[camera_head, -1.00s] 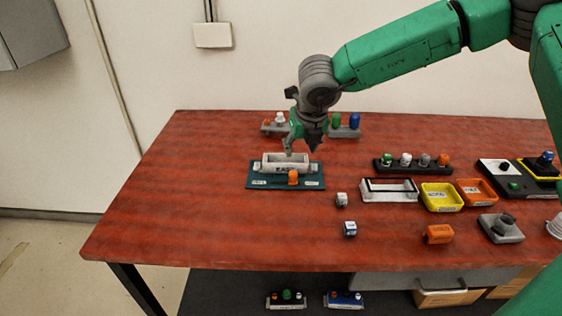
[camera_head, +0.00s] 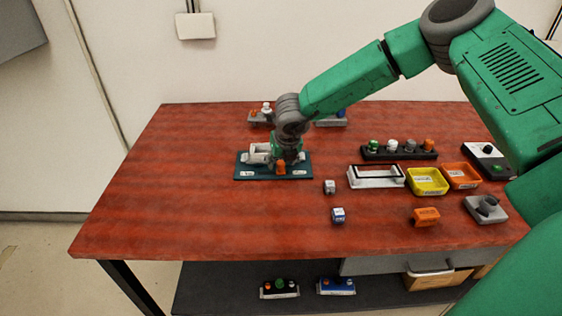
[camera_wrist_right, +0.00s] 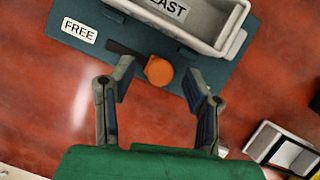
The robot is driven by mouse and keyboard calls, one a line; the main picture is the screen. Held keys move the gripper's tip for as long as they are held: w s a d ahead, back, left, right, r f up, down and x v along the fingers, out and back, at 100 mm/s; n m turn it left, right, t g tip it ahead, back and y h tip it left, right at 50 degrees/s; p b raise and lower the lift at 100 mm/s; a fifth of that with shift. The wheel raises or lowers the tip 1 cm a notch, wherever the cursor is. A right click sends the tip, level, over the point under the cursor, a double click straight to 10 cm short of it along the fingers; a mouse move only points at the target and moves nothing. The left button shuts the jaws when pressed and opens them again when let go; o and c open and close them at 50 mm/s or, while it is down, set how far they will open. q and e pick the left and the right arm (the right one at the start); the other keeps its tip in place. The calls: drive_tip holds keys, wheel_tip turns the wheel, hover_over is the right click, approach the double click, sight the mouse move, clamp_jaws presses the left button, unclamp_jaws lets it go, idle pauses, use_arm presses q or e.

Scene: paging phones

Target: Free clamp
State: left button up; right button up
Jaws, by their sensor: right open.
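The clamp fixture is a dark teal base plate (camera_head: 245,172) on the left part of the red table, with a pale tray-like block (camera_head: 258,151) on it. An orange knob (camera_wrist_right: 159,70) stands on the plate in front of the block, beside a dark slot. A "FREE" label (camera_wrist_right: 79,30) is on the plate left of the knob in the right wrist view. My right gripper (camera_wrist_right: 162,82) is open, with its fingers on either side of the knob; I cannot tell whether they touch it. In the head view my right gripper (camera_head: 283,152) partly hides the block. My left gripper is not in view.
Two small cubes, one white (camera_head: 329,187) and one blue and white (camera_head: 338,215), lie to the right. A white frame (camera_head: 375,182), a yellow bin (camera_head: 428,181) and an orange bin (camera_head: 461,176) stand further right. The table's left side is clear.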

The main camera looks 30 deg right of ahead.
drive_tip(key=shift+w+f, duration=0.1)
clamp_jaws()
drive_tip(key=shift+w+a, duration=0.5)
drive_tip(key=shift+a, duration=0.35)
drive_tip(key=shift+w+a, duration=0.5)
drive_tip(key=shift+a, duration=0.3)
drive_tip(key=shift+w+a, duration=0.2)
drive_tip(key=shift+a, duration=0.25)
drive_tip(key=shift+c, duration=0.2)
unclamp_jaws()
drive_tip(key=shift+o, duration=0.2)
drive_tip(key=shift+w, duration=0.1)
